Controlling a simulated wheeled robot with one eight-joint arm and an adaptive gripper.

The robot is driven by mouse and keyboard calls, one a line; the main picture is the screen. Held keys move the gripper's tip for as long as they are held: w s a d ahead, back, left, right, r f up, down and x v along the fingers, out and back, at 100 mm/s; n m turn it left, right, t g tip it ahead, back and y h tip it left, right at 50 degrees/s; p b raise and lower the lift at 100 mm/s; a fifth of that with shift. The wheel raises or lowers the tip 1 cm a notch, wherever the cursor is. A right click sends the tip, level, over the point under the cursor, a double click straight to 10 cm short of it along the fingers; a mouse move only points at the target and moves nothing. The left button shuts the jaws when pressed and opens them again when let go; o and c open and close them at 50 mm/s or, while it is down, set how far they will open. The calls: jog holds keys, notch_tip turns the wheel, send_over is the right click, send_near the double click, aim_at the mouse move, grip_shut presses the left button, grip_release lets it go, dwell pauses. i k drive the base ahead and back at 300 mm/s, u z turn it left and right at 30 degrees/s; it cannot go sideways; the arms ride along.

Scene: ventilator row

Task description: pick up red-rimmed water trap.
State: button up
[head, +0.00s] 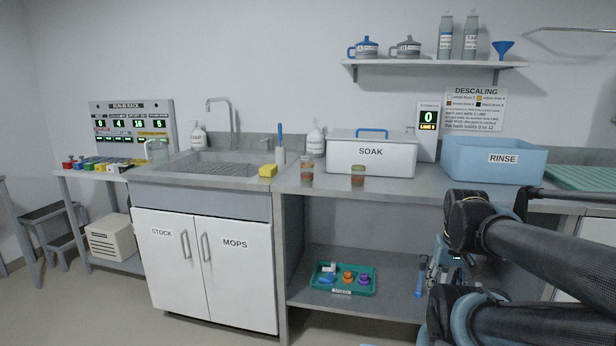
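Two small clear jars with brownish-red bands stand upright on the steel counter (400,188). The left jar (307,173) is in front of the soap bottle, and the right jar (358,178) is in front of the SOAK box. Either may be a water trap, but they are too small to tell which rim is red. My gripper (436,268) is low at the right, in front of the counter and apart from both jars. My arm links partly cover it, and its fingers are not clear.
The white SOAK box (371,158) stands behind the jars, with the blue RINSE tub (480,165) to its right. A yellow sponge (268,170) lies by the sink (215,165). A teal tray (326,288) of small parts is on the lower shelf. Counter between the jars is clear.

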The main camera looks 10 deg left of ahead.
aim_at(307, 168)
jog(key=u, duration=2.8)
jog(key=k, duration=0.95)
jog(key=z, duration=0.55)
jog(key=i, duration=0.5)
